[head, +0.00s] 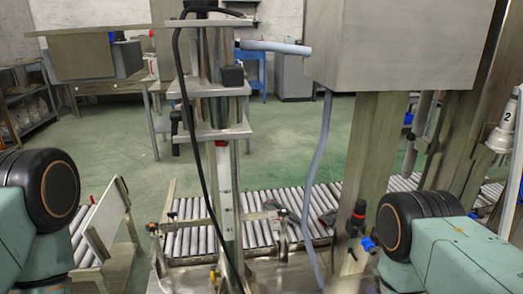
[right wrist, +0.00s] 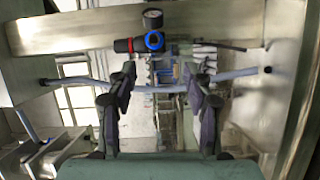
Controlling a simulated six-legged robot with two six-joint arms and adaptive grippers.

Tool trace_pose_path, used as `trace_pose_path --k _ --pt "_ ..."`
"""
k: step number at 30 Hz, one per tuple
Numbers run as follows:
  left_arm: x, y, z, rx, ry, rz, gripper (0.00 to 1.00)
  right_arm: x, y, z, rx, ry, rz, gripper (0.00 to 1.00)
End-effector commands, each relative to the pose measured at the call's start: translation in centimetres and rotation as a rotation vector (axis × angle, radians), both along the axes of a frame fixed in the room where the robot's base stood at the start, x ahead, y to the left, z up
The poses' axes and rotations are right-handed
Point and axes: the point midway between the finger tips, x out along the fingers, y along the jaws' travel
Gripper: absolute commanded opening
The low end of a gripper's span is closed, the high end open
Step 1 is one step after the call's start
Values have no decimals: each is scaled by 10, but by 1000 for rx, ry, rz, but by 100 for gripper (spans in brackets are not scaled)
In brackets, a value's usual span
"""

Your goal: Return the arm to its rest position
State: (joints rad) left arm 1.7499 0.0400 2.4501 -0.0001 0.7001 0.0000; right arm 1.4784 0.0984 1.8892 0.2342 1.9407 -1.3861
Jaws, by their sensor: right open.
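My right gripper (right wrist: 159,82) shows in the right wrist view with its two dark fingers spread wide apart. Nothing is held between them; a grey hose and background show through the gap. In the head view my right arm (head: 455,255) comes in at the lower right, with a black round joint facing the metal post; I cannot make out its fingers clearly there. My left arm (head: 25,225) shows at the lower left, with a similar black joint. My left gripper is out of view.
A pressure regulator (right wrist: 153,42) with red and blue rings is close beyond the right fingers; it also shows on the post (head: 357,218). A grey box (head: 400,45) overhangs it. A metal press column (head: 222,150) stands centrally before the roller conveyor (head: 190,240). Green floor lies behind.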

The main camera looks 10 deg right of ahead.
Motion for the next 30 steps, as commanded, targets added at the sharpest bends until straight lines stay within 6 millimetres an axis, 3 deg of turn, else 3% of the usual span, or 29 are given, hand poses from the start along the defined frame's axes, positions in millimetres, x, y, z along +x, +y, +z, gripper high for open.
trace_pose_path --k 2,5,9,14,17,21,23,26,30 --pt "0 0 0 0 0 0 47 -3 1 -17 135 42 -8 51" --pt "0 0 0 0 0 0 47 -23 5 -54 382 163 -47 51" --pt "0 0 4 0 0 0 47 -70 21 -97 724 368 -175 51" --pt "0 0 15 0 0 0 47 -145 46 -117 1056 608 -426 51" --pt "0 0 24 0 0 0 47 -200 63 -110 1205 750 -634 51" --pt "0 0 40 0 0 0 47 -272 82 -74 1301 921 -912 51" --pt "0 0 47 0 0 0 47 -291 87 -55 1301 975 -976 51" --pt "0 0 57 0 0 0 47 -297 90 -28 1292 1010 -976 51" --pt "0 0 61 0 0 0 47 -284 90 -21 1299 988 -951 51"
